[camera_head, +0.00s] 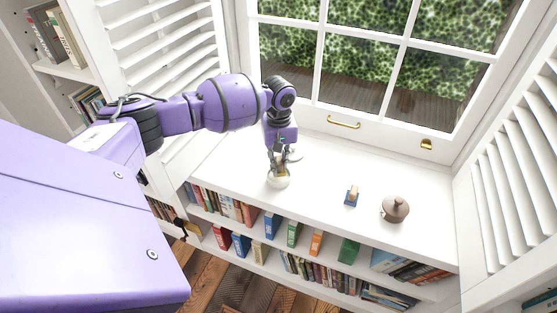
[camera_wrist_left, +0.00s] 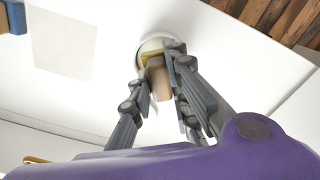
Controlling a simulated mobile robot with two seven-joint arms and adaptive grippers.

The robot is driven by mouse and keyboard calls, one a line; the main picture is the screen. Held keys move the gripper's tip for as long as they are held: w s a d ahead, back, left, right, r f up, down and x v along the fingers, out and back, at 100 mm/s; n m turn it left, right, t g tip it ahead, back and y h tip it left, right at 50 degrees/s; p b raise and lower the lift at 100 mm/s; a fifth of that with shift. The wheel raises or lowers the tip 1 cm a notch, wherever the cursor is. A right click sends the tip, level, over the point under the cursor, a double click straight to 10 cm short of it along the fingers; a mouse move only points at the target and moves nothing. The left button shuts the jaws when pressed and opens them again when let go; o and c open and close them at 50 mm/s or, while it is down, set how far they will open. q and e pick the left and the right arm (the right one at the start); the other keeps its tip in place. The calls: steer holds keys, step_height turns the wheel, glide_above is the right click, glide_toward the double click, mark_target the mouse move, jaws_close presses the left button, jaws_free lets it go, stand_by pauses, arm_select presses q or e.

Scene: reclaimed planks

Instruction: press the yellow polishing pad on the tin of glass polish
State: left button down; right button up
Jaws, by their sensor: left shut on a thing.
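The yellow polishing pad (camera_wrist_left: 142,59) shows as a yellow edge under its tan wooden handle (camera_wrist_left: 158,79) in the left wrist view. My left gripper (camera_head: 279,166) is shut on this handle, with one finger on each side (camera_wrist_left: 161,75). A round white tin (camera_head: 278,184), which looks like the tin of glass polish, stands on the white sill directly below the gripper. Its rim (camera_wrist_left: 149,41) shows behind the pad in the left wrist view. The fingers partly hide the pad, and I cannot tell whether it touches the tin. My right gripper is not in view.
A blue pad with a wooden handle (camera_head: 351,196) and a brown lidded pot (camera_head: 396,209) stand to the right on the sill. A pale square (camera_wrist_left: 65,44) lies on the sill. The window (camera_head: 345,122) rises behind; bookshelves are below the front edge.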

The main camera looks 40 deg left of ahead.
arm_select(q)
steer(key=shift+p, duration=0.75)
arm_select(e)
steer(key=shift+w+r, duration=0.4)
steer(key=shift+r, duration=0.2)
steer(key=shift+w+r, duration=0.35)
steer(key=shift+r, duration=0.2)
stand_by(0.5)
arm_select(q)
steer(key=shift+f, duration=1.3)
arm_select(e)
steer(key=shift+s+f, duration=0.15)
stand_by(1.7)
arm_select(q)
steer(key=c, duration=1.6)
jaws_free()
steer(key=shift+r+p, duration=1.95)
steer(key=shift+r, duration=1.15)
steer(key=shift+f, duration=0.1)
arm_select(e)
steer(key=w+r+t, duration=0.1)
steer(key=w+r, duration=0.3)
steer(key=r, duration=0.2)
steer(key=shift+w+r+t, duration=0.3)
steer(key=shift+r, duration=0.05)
arm_select(q)
steer(key=shift+c, duration=0.2)
jaws_close()
